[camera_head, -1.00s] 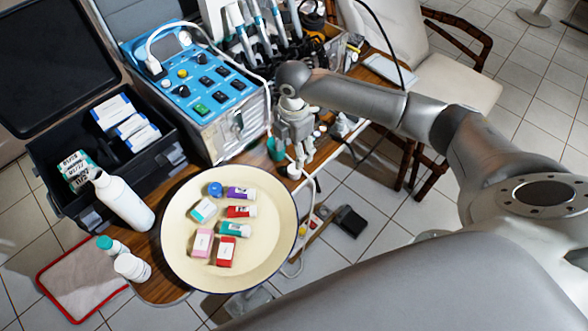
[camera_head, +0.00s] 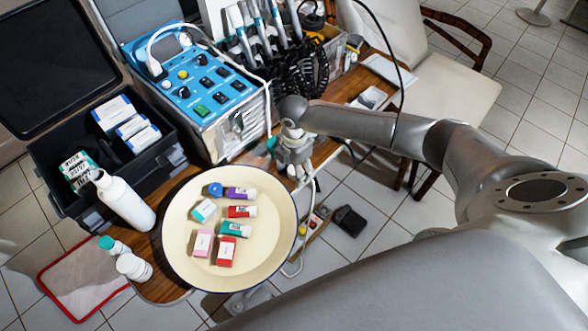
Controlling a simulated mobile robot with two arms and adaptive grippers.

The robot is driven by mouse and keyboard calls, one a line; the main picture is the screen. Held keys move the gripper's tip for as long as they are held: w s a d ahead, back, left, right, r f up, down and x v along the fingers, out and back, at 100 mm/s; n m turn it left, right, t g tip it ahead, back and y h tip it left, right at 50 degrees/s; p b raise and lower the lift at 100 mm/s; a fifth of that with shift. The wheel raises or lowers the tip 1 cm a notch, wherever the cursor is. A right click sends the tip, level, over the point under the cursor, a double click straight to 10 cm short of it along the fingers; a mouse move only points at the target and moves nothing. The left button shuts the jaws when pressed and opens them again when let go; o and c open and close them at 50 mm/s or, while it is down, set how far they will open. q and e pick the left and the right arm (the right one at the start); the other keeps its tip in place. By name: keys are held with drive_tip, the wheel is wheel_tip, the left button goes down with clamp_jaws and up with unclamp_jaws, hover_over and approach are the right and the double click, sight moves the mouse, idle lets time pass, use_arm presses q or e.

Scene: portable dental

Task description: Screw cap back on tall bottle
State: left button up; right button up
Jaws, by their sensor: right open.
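The tall white bottle (camera_head: 125,203) stands on the left part of the wooden table, beside the black case. Its narrow neck points up and left in the picture, and I see no distinct cap on it. My right gripper (camera_head: 298,176) is open, pointing down over the table edge right of the round tray. A small white round piece, possibly the cap, showed under it earlier; now the fingers cover that spot and I cannot make it out. My left gripper is not in view.
A cream round tray (camera_head: 180,250) holds several small coloured boxes and tubes. A teal-capped bottle (camera_head: 113,247) and a white jar (camera_head: 133,267) stand near the tall bottle. A blue control unit (camera_head: 200,85) and the black case (camera_head: 62,200) stand behind.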

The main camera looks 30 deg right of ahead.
drive_tip(key=shift+c, duration=0.2)
drive_tip(key=c, duration=0.7)
drive_tip(key=shift+r, duration=0.1)
drive_tip(key=shift+r, duration=0.45)
wheel_tip(320, 180, up, 2)
drive_tip(key=shift+s+r+b, duration=0.1)
drive_tip(key=shift+r+b, duration=0.1)
drive_tip(key=shift+b, duration=0.1)
drive_tip(key=s+r, duration=0.3)
drive_tip(key=s, duration=0.1)
drive_tip(key=s+a+r, duration=0.1)
drive_tip(key=s+r, duration=0.2)
drive_tip(key=s, duration=0.2)
drive_tip(key=s+a+r, duration=0.1)
drive_tip(key=s+r, duration=0.2)
drive_tip(key=s, duration=0.1)
drive_tip(key=shift+s+r, duration=0.25)
drive_tip(key=shift+s, duration=0.05)
